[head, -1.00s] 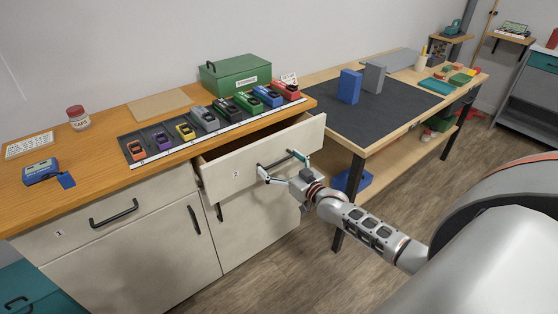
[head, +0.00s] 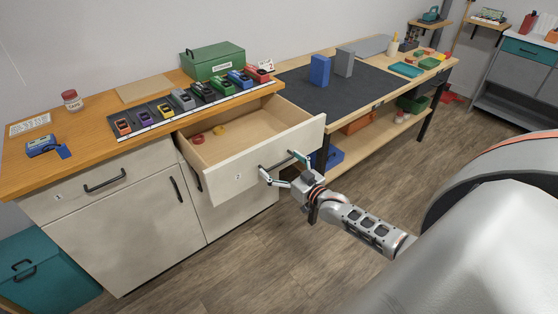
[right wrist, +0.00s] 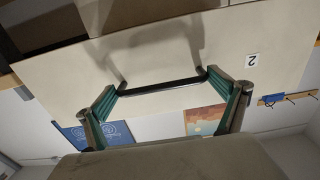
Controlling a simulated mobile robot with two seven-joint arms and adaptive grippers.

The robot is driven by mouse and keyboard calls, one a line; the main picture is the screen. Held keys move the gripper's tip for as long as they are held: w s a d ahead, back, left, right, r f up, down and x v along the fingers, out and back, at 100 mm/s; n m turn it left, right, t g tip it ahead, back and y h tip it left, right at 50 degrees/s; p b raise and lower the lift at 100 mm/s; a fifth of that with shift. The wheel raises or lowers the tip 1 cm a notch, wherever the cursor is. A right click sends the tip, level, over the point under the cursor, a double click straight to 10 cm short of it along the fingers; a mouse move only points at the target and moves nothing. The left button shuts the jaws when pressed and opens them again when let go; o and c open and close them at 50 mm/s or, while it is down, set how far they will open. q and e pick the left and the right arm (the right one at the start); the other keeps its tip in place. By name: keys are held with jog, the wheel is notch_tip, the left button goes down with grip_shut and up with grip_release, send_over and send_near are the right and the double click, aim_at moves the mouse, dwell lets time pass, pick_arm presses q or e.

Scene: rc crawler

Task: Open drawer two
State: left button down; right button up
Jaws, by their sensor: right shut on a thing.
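Drawer two (head: 228,184), a cream-fronted drawer marked 2, is pulled well out of the cabinet under the wooden counter. Its pale wooden inside shows, with a red item (head: 198,139) and a yellow item (head: 219,130) near the back. My right gripper (head: 277,167) is at the drawer's dark bar handle (head: 275,163) and shut on it. In the right wrist view the handle (right wrist: 160,87) lies between the two teal-padded fingers, and the drawer front with its 2 label fills the upper part. My left gripper is not in view.
Drawer one (head: 85,189) is shut at the left. The counter holds a row of toy vehicles (head: 182,99), a green box (head: 213,62) and a jar (head: 72,100). A workbench (head: 400,91) stands close at the drawer's right. The floor in front is clear.

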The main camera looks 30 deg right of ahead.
jog(key=shift+s+d+r, duration=0.15)
jog(key=shift+s, duration=0.35)
jog(key=o, duration=1.2)
jog(key=shift+o, duration=0.2)
jog(key=shift+s, duration=0.1)
jog(key=s+d, duration=0.1)
jog(key=s, duration=1)
jog(key=shift+s, duration=0.4)
